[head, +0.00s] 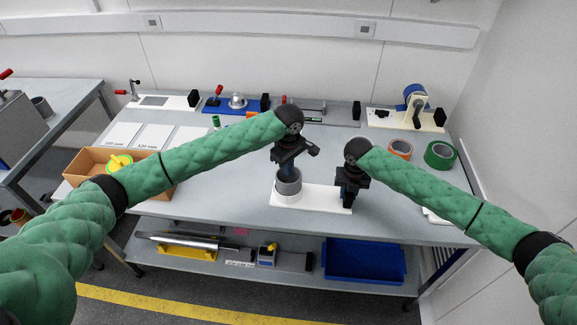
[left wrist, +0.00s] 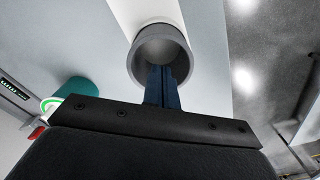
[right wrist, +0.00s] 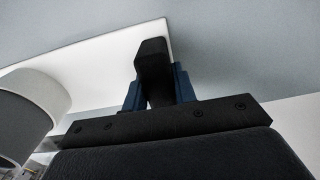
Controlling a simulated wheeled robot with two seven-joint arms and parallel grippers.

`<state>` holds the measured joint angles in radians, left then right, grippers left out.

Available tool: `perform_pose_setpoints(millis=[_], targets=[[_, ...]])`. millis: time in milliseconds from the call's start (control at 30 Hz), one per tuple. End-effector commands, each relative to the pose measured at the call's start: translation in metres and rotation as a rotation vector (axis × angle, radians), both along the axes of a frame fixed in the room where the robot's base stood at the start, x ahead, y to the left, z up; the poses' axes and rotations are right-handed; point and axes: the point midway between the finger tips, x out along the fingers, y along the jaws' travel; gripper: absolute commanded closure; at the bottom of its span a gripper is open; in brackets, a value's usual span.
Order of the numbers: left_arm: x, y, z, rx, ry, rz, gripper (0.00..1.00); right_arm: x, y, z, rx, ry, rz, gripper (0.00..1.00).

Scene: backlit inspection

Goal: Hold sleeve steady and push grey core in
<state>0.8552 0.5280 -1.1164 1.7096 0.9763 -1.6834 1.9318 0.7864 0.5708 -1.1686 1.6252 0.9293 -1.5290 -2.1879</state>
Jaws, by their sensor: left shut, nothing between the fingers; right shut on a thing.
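A grey hollow core (head: 289,181) stands upright on a white sleeve (head: 287,197), with part of it showing above the sleeve. The sleeve is on a white base plate (head: 320,198). My left gripper (head: 287,168) is shut and empty, pointing down at the core. In the left wrist view its fingertips (left wrist: 164,72) overlap the near rim of the core (left wrist: 140,62); I cannot tell whether they touch it. My right gripper (head: 348,203) is shut on a black handle (right wrist: 153,58) at the plate's right end. The core and sleeve show at the left of the right wrist view.
An orange ring (head: 400,149) and a green tape roll (head: 440,155) lie at the right of the bench. A cardboard box (head: 85,166) is at the left. Fixtures line the back, including a tape dispenser (head: 412,108). The bench front beside the plate is clear.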

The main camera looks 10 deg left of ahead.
Motion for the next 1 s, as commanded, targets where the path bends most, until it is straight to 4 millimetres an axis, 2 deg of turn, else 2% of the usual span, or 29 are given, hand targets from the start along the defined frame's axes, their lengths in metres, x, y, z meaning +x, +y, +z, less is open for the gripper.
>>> perform_pose_setpoints(millis=[1000], targets=[[0.0,0.0,-0.013,-0.001,0.001,0.0,1.0,0.0,0.0,-0.001,0.0,0.001,0.0,1.0]])
